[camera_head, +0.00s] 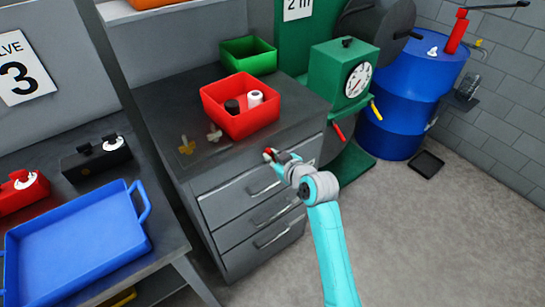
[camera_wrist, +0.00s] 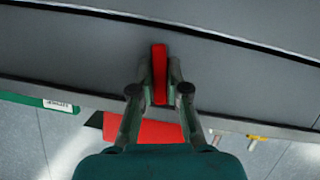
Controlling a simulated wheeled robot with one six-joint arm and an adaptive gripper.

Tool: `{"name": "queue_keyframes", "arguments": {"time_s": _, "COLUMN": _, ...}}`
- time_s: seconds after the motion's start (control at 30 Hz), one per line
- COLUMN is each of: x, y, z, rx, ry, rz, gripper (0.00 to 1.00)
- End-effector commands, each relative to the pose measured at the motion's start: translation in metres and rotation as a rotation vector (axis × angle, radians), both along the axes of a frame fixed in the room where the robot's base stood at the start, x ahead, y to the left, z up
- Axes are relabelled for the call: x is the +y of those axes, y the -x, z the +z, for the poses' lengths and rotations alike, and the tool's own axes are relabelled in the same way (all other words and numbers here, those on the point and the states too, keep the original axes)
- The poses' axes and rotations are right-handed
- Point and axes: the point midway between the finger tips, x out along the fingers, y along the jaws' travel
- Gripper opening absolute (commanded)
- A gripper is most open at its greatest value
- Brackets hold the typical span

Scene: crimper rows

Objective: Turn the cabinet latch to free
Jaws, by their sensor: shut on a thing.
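The cabinet latch is a small red bar (camera_wrist: 159,72) on the grey cabinet front. In the wrist view it stands lengthwise up the picture, between my gripper's two fingers. My gripper (camera_wrist: 159,80) is shut on it, with a finger against each side. In the head view a bit of the red latch (camera_head: 268,152) shows at the cabinet's upper front edge, by my gripper (camera_head: 275,157). The grey cabinet (camera_head: 235,222) has several drawers with bar handles, and they look shut. The latch's base is hidden.
A red bin (camera_head: 240,121) with a black and a white item stands on the cabinet top, near a green bin (camera_head: 248,56). A green machine with a dial (camera_head: 343,75) and blue drum (camera_head: 404,110) stand right. A blue tray (camera_head: 75,245) lies left. Floor in front is clear.

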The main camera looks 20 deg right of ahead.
Motion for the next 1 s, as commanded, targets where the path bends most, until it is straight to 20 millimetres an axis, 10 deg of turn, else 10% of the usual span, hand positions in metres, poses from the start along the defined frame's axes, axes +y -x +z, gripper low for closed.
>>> {"name": "queue_keyframes", "arguments": {"time_s": 1.0, "x": -0.0008, "y": -0.0002, "z": -0.0014, "rx": 0.077, "ry": -0.228, "rz": -0.001, "gripper": 0.00}}
